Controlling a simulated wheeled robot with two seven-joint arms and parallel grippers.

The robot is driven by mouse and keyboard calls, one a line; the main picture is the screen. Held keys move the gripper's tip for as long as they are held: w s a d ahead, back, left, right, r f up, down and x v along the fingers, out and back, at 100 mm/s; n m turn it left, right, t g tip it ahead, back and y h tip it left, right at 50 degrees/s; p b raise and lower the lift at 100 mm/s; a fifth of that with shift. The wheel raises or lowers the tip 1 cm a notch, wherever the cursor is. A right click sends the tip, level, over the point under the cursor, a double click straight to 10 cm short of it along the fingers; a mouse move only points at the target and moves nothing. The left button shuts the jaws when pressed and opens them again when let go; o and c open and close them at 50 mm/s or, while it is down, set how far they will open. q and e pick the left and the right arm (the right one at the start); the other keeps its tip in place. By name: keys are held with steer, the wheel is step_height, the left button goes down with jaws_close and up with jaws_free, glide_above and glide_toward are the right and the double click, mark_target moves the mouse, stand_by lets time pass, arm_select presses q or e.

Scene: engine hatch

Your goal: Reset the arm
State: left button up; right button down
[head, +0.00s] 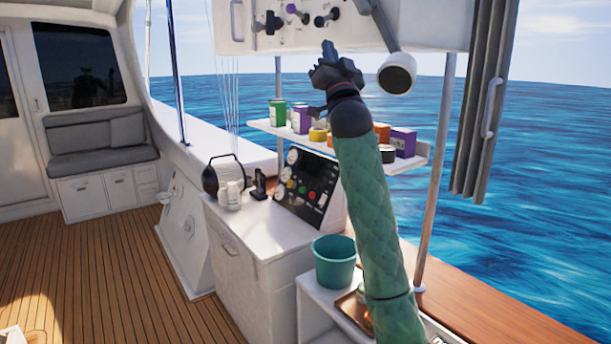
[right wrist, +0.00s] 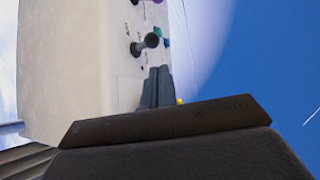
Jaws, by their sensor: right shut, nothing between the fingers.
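My right arm, in a green sleeve, reaches up from the bottom right of the head view. Its dark right gripper (head: 328,48) points upward, just below the white overhead panel (head: 350,32). In the right wrist view the two fingers (right wrist: 157,87) are together with nothing between them. They point toward the panel's face (right wrist: 75,70), which carries knobs and a black handle (right wrist: 150,41). I cannot tell whether the fingertips touch the panel. My left gripper does not show.
A shelf with cans and boxes (head: 402,141) is behind my right arm. A white cylindrical lamp (head: 397,74) hangs right of the gripper.

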steer(key=w+d+f+n+g+h, duration=0.2)
steer(key=f+g, duration=0.3)
steer(key=f, duration=0.9)
steer(key=w+d+f+n+g+h, duration=0.1)
steer(key=w+d+f+g+h, duration=0.3)
steer(key=f, duration=1)
steer(key=s+d+f+g, duration=0.1)
steer(key=s+f+g, duration=0.35)
steer(key=f, duration=1.05)
steer(key=s+f+g, duration=0.1)
steer(key=s+f, duration=0.7)
steer(key=f, duration=0.7)
steer(key=s+d+f+g, duration=0.1)
steer(key=s+f+g, duration=0.2)
steer(key=s+f, duration=0.8)
steer(key=s+d+f+g, duration=0.2)
steer(key=s+f+g, duration=0.5)
steer(key=s+f, duration=2.7)
steer(key=shift+s+d, duration=0.25)
steer(key=shift+s, duration=0.8)
steer(key=shift+g, duration=0.25)
